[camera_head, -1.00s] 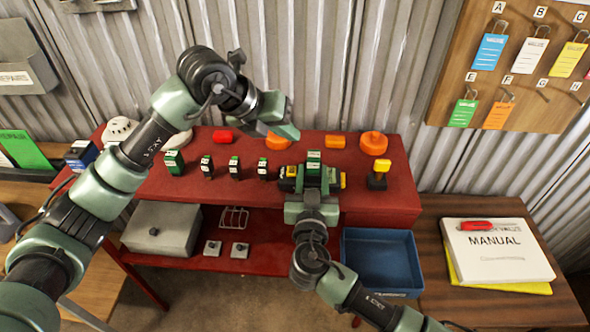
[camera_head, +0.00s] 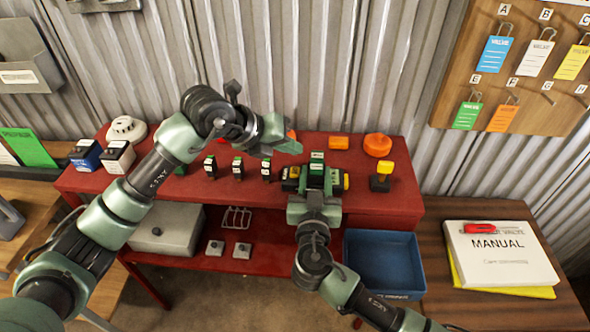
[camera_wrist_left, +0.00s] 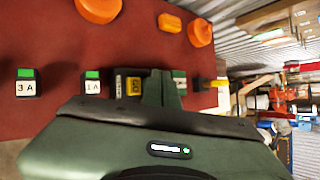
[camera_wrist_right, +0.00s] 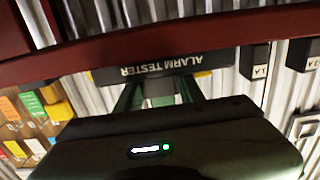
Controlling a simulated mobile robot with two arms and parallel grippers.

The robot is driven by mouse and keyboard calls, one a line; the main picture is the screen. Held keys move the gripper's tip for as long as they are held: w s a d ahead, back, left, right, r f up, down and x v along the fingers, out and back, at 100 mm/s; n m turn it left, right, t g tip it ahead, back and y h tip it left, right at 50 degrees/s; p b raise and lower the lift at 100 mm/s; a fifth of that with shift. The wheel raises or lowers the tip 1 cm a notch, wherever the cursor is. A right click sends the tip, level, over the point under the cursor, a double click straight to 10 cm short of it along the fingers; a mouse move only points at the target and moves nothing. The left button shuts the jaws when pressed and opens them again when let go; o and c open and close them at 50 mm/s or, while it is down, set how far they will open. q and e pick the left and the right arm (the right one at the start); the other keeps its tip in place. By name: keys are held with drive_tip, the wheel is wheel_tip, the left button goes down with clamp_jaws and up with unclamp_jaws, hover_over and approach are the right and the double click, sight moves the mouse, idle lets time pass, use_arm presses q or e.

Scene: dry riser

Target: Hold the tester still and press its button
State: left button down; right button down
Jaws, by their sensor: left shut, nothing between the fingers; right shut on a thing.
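The alarm tester (camera_head: 290,184), a dark block with yellow at its ends, lies on the red bench top. Its "ALARM TESTER" lettering (camera_wrist_right: 160,65) shows upside down in the right wrist view. My right gripper (camera_head: 317,190) is shut on the tester from the front. A green block with a white label (camera_head: 316,157) shows just behind that gripper. My left gripper (camera_head: 296,147) is shut and empty, above and behind the tester. In the left wrist view its fingertips (camera_wrist_left: 160,78) overlap the view of the tester (camera_wrist_left: 118,83). I cannot make out the button clearly.
Several small black blocks with green tops (camera_head: 238,168) stand left of the tester. A black block with a yellow top (camera_head: 380,178) stands right of it. Orange pieces (camera_head: 377,145) lie behind. A blue bin (camera_head: 385,290) sits below at the right.

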sight(292, 172)
use_arm(q)
drive_tip(key=shift+f, duration=1.8)
drive_tip(key=shift+f, duration=0.15)
idle(0.6)
drive_tip(key=shift+f, duration=0.25)
drive_tip(key=shift+f, duration=0.2)
idle(0.3)
